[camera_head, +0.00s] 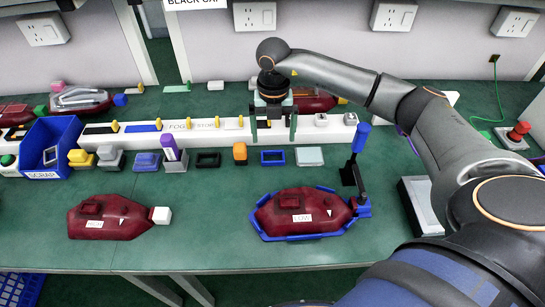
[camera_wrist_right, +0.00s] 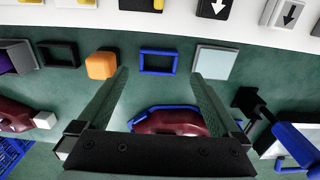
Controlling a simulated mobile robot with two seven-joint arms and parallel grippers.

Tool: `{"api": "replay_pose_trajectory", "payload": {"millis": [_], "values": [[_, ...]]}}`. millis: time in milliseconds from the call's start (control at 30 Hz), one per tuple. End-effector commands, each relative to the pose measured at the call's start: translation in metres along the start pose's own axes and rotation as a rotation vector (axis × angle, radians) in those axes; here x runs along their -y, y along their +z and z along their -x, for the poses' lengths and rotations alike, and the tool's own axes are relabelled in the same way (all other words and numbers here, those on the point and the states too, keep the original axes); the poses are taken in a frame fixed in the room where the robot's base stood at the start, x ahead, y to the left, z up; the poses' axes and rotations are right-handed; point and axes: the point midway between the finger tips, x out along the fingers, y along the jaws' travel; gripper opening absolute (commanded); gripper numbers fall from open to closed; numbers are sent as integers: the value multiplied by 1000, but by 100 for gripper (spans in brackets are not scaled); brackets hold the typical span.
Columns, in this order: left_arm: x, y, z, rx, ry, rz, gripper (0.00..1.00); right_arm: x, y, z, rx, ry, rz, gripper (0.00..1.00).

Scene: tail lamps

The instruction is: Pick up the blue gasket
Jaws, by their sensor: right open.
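The blue gasket (camera_head: 273,164) is a small rectangular frame lying flat on the green table, in front of the white rail. It also shows in the right wrist view (camera_wrist_right: 158,72), between the lines of the two fingers and just beyond their tips. My right gripper (camera_head: 273,137) is open and empty, pointing down above and slightly behind the gasket in the head view. Its fingers also show in the right wrist view (camera_wrist_right: 158,80). I see no contact with the gasket. My left gripper is not in view.
An orange block (camera_head: 240,153) and a black frame (camera_head: 208,160) lie left of the gasket; a pale plate (camera_head: 309,156) lies right. A red lamp (camera_head: 302,213) sits in a blue holder (camera_head: 263,236) in front. Another red lamp (camera_head: 112,218) lies left. Bare table separates them.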

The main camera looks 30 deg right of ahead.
Motion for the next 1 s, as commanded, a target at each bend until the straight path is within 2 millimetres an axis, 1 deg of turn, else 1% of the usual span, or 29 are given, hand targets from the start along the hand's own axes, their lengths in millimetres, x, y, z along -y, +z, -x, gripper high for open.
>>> {"api": "replay_pose_trajectory", "payload": {"millis": [33, 167, 267, 400, 500, 600, 800, 833, 867, 1000], "values": [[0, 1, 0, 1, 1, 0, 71, 0, 0, -6, -1, -1, 0, 100], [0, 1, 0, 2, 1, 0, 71, 0, -1, -15, -1, 1, 2, 100], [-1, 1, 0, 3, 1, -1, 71, -1, -2, -25, -3, 1, 3, 100], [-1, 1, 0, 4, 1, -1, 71, -1, -4, -47, -3, 0, 3, 100], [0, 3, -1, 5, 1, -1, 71, -2, -4, -60, -3, 2, 3, 100], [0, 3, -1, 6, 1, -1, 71, -2, -3, -65, 0, 3, 3, 100], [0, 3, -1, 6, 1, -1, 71, -2, -3, -66, 0, 4, 3, 100], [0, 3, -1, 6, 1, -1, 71, -2, -3, -66, 0, 4, 3, 99], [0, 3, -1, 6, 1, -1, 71, -2, -3, -66, 0, 4, 3, 96], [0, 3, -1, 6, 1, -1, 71, -2, -3, -66, 0, 4, 3, 80]]}}
